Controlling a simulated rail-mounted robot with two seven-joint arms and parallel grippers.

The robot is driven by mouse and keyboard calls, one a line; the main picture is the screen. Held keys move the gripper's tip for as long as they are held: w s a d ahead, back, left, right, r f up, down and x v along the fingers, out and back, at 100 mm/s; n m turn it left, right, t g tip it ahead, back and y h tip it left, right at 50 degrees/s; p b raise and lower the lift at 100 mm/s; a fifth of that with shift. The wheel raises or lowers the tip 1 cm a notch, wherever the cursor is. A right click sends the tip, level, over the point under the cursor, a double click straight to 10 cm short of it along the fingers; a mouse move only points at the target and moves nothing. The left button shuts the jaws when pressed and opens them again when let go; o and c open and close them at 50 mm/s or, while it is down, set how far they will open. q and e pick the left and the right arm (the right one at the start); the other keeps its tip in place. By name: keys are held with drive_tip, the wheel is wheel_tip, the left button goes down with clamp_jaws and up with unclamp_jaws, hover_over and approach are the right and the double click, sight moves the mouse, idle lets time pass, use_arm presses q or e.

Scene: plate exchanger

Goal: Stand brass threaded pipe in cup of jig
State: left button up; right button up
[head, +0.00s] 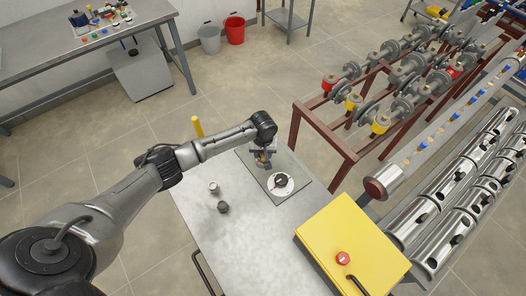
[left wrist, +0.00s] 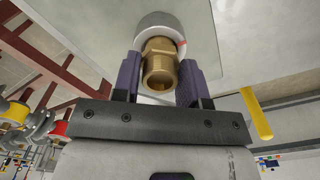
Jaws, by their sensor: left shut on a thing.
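A brass threaded pipe (left wrist: 160,68) is between the two dark fingers of my left gripper (left wrist: 159,80) in the left wrist view. In the head view my left gripper (head: 263,160) is shut on it and points down above the grey mat. The jig (head: 281,184) is a round white base with a dark centre, on the mat just right of and nearer than the gripper. A round pale part with a red mark (left wrist: 160,22), apparently the jig, shows behind the pipe in the left wrist view. I cannot see the cup's opening clearly. My right gripper is not in view.
A pale cylinder (head: 213,187) and a dark one (head: 223,207) stand on the table left of the mat. A yellow box (head: 330,230) with a red button lies at the right front. A yellow post (head: 197,127) stands behind the table.

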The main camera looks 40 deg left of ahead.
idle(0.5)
use_arm(q)
drive_tip(key=shift+f, duration=0.55)
idle(0.4)
drive_tip(key=o, duration=1.2)
wheel_tip(320, 180, up, 14)
drive_tip(key=p, duration=0.1)
drive_tip(key=shift+f, duration=0.1)
idle(0.4)
